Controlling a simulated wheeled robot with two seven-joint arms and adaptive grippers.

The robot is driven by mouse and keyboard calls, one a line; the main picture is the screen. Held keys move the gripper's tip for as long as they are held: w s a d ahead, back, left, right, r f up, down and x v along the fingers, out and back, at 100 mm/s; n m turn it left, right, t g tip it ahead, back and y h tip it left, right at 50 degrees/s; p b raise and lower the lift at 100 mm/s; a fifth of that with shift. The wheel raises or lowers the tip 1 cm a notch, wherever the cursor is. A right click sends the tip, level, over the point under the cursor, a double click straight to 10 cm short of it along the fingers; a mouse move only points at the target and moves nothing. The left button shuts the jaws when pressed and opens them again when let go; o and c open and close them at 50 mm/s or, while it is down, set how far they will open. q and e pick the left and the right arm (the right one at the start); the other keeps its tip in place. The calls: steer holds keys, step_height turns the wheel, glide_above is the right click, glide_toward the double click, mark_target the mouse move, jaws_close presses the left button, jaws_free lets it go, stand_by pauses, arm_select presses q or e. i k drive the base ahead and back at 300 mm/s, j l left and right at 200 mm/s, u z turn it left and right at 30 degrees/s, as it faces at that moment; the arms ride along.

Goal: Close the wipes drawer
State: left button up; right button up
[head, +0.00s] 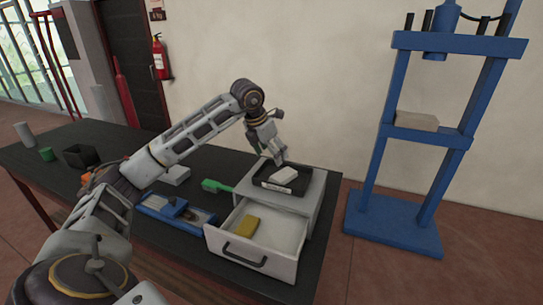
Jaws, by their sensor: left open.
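The wipes drawer (283,240) is a light grey drawer pulled out from a small grey cabinet (313,192) near the table's right end. It has a dark bar handle (244,255) on its front. A yellow block-like item (247,226) lies inside the drawer. A black tray (297,188) sits on top of the cabinet with a whitish block (284,175) in it. My left gripper (282,160) is open, pointing down just above the tray and block. I cannot tell whether it touches the block. My right gripper is out of view.
A blue-and-grey tool (173,212), a green-headed brush (214,186) and a pale block (175,175) lie left of the cabinet. A black bin (80,156), green cup (46,154) and grey cylinder (24,134) stand farther left. A blue press frame (393,222) stands on the floor at right.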

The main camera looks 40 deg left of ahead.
mark_target(274, 250)
steer(key=u, duration=1.45)
